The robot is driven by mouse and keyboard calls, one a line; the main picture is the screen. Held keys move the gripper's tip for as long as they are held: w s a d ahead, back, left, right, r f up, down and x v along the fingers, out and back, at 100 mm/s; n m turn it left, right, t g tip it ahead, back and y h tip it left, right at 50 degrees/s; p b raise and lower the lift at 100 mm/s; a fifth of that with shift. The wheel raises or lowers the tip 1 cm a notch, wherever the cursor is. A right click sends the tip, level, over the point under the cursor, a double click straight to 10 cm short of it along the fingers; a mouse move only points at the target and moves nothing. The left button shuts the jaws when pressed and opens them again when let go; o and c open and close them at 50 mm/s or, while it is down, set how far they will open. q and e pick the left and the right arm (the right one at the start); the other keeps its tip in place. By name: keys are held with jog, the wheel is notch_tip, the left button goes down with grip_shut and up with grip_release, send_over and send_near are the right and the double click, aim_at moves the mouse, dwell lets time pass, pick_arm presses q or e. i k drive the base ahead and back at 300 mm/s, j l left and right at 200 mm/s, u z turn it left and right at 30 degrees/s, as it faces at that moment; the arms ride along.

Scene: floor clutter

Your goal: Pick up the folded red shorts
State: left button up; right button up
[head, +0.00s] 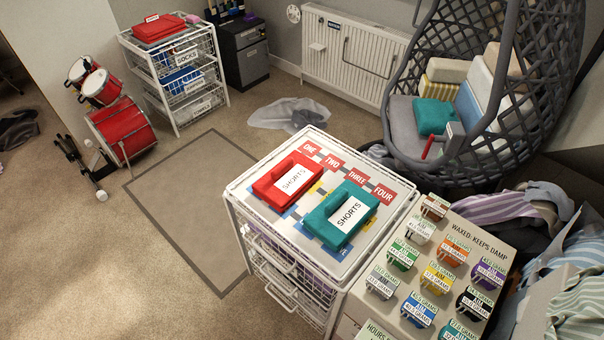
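The folded red shorts (284,178) lie on top of the white wire drawer unit (232,193) in the middle of the head view. They carry a white label reading SHORTS. A folded teal pair, also labelled SHORTS (338,217), lies just to their right on the same top, apart from them by a narrow gap. The top under both is a printed sheet with coloured number tags. Neither of my grippers shows in the head view.
A board of labelled coloured blocks (454,240) stands right of the unit. A hanging chair (400,115) with cushions is behind. Another wire unit (160,93) bears a red folded item (158,27). A red drum kit (122,128) is left. Carpet is clear at front left.

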aim_at(281, 187)
jog(key=u, duration=0.2)
jog(key=z, duration=0.45)
jog(key=i+j+z, duration=0.15)
jog(key=j+z, duration=0.8)
jog(key=j, duration=0.15)
